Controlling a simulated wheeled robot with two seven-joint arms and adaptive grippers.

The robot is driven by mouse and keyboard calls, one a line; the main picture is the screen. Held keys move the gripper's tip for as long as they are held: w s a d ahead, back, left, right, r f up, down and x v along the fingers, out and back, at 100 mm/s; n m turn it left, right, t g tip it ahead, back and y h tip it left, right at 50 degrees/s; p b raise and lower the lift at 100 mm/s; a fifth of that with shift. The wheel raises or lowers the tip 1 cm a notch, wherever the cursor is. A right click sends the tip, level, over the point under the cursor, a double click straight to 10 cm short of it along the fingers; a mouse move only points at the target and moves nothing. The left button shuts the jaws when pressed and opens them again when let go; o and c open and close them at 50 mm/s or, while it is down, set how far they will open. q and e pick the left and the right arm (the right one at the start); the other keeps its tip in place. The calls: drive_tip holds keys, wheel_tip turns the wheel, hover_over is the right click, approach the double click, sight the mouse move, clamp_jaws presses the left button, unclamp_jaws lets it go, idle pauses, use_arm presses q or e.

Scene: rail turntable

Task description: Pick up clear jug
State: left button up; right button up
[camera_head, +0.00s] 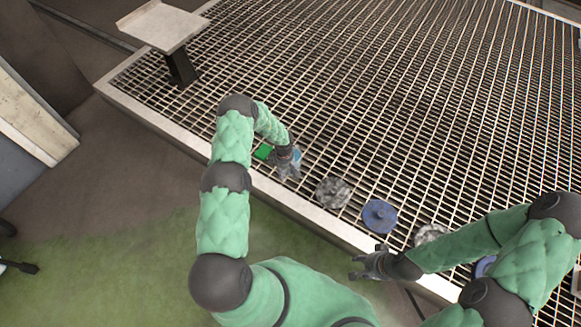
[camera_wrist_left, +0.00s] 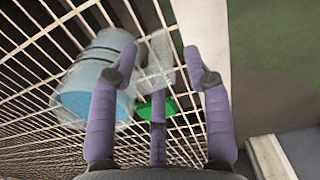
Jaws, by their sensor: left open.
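The clear jug (camera_wrist_left: 92,82) shows in the left wrist view, with a blue body or contents and a clear part reaching between my fingers. In the head view, a small bluish part of it (camera_head: 297,155) shows beside my left gripper, which mostly hides it. My left gripper (camera_head: 288,172) is open at the jug, over the grating near its front edge. In the left wrist view, the fingers (camera_wrist_left: 162,68) stand apart on either side of the clear part; I cannot tell whether they touch it. My right gripper (camera_head: 358,267) is empty with its fingers spread, near the platform's front edge.
A green block (camera_head: 263,151) lies behind the left gripper. A grey marbled disc (camera_head: 333,192), a blue disc (camera_head: 380,215) and another grey piece (camera_head: 430,235) lie along the front of the metal grating (camera_head: 400,90). A pale stand (camera_head: 162,25) is at the back left.

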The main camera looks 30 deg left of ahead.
sight(285, 176)
use_arm(q)
wheel_tip(285, 176, down, 5)
drive_tip(key=b, duration=0.2)
drive_tip(key=shift+d+b, duration=0.1)
drive_tip(key=shift+b, duration=0.3)
drive_tip(key=shift+r, duration=0.1)
clamp_jaws()
